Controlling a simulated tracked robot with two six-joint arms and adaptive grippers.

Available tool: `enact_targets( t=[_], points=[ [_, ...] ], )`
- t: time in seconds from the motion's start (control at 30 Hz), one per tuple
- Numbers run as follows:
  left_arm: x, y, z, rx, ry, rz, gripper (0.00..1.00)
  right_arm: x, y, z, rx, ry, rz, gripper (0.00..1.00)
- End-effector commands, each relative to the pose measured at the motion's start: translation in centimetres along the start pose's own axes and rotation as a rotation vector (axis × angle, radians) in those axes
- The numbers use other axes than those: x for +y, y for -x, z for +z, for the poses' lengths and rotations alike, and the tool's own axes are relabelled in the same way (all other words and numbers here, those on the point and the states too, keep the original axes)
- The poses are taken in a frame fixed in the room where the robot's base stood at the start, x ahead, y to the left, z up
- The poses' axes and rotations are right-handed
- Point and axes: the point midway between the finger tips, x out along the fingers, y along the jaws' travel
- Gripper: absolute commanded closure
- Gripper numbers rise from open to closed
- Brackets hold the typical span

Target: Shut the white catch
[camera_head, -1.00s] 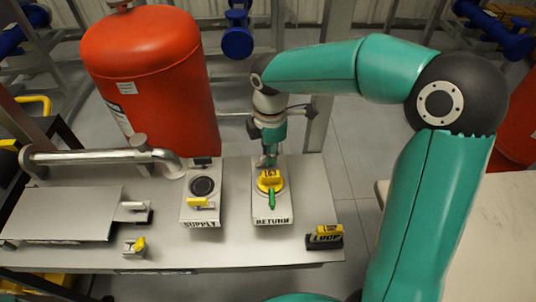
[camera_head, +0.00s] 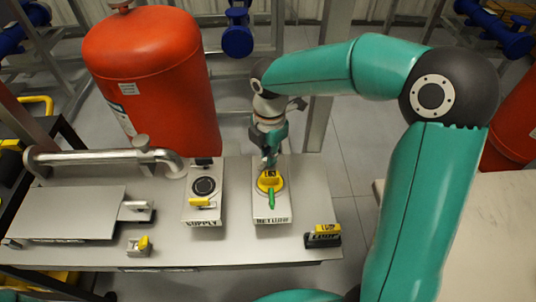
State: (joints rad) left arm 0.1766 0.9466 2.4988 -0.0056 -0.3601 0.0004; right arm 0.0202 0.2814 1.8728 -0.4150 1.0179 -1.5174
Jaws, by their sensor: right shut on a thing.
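A small white catch (camera_head: 134,206) sits at the right edge of a flat grey panel (camera_head: 65,213) on the left of the bench. Its bar stands out pale against the darker mount; I cannot tell its exact position. My right gripper (camera_head: 268,163) is well to the right of it, pointing down at the RETURN plate (camera_head: 272,212). It is shut on the yellow block (camera_head: 269,181) above the green handle (camera_head: 271,199); the fingertips are small and partly hidden. My left gripper is not in view.
The SUPPLY plate (camera_head: 203,215), with a dark round dial and yellow handle, stands between the catch and my right gripper. A small yellow-topped piece (camera_head: 139,246) is at the front. A metal pipe (camera_head: 90,156) and red tank (camera_head: 150,70) are behind. A LOOP block (camera_head: 323,237) is at right.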

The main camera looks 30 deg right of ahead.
Motion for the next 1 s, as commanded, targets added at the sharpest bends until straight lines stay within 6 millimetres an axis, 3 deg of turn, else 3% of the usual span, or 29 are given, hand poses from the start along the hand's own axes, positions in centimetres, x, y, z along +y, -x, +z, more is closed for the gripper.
enact_targets(
  t=[0.23,0.67,1.0],
  points=[
    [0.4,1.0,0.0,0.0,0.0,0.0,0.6,-0.3,-0.1,-0.3,0.007,0.179,-0.011,1.0],
    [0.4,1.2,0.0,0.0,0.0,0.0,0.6,-0.3,-0.1,-0.3,0.007,0.219,-0.011,1.0],
    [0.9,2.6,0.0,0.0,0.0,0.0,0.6,-0.3,0.0,-0.3,0.008,0.459,-0.012,1.0]
  ],
)
